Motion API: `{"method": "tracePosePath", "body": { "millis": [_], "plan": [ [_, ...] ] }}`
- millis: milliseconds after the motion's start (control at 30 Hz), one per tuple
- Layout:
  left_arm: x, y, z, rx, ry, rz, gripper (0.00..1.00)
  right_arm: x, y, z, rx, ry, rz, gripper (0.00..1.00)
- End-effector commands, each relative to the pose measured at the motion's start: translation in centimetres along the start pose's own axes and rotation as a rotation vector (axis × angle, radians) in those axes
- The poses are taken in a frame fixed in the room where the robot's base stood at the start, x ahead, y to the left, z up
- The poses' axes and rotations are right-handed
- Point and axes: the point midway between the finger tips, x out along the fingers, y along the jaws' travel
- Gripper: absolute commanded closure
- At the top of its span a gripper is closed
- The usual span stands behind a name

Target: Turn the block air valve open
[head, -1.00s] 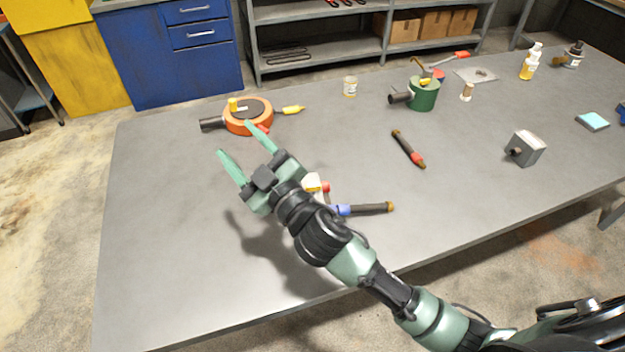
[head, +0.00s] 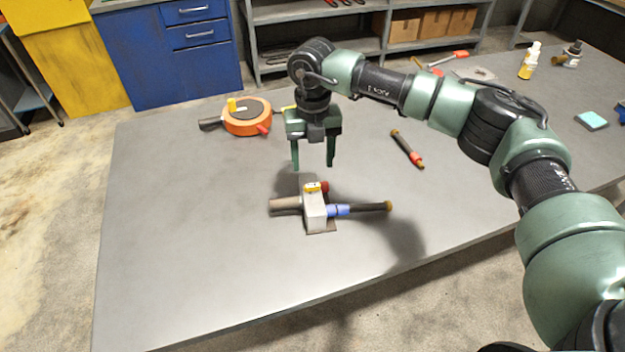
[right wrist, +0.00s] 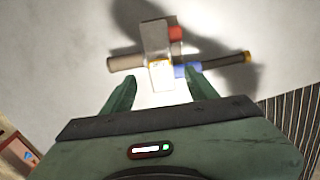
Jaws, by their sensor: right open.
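A pale grey block (head: 314,212) stands on the table near its middle, with a tan pipe stub (head: 285,204) on its left and a blue-collared dark hose (head: 362,208) on its right. A small yellow valve handle (head: 313,187) sits on its top, and a red part (head: 324,187) is behind. The block also shows in the right wrist view (right wrist: 157,40), with the handle (right wrist: 158,63) partly lost in glare. My right gripper (head: 313,168) points down above and just behind the block, open and empty, apart from the handle. My left gripper is not in view.
An orange round device (head: 246,118) with a yellow handle lies at the back left. A dark tool with red bands (head: 408,149) lies right of the block. Bottles (head: 530,60) stand at the far right. The table's front left (head: 190,270) is clear.

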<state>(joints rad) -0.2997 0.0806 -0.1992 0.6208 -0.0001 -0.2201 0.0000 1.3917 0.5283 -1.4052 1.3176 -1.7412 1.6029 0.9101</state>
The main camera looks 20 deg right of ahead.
Motion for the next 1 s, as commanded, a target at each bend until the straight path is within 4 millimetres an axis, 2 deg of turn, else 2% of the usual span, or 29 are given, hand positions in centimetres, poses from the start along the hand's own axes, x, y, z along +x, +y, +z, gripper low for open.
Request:
{"method": "tracePosePath", "body": {
  "millis": [500, 867, 1000],
  "plan": [
    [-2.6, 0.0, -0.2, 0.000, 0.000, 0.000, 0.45, 6.8, 0.1, -0.1, -0.002, 0.003, -0.001, 0.42],
    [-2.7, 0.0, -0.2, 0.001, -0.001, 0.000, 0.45, 7.6, 0.1, -0.1, -0.004, 0.002, 0.000, 0.42],
    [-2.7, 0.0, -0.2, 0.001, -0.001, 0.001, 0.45, 7.6, 0.1, -0.1, -0.004, 0.002, 0.001, 0.81]
  ]
}}
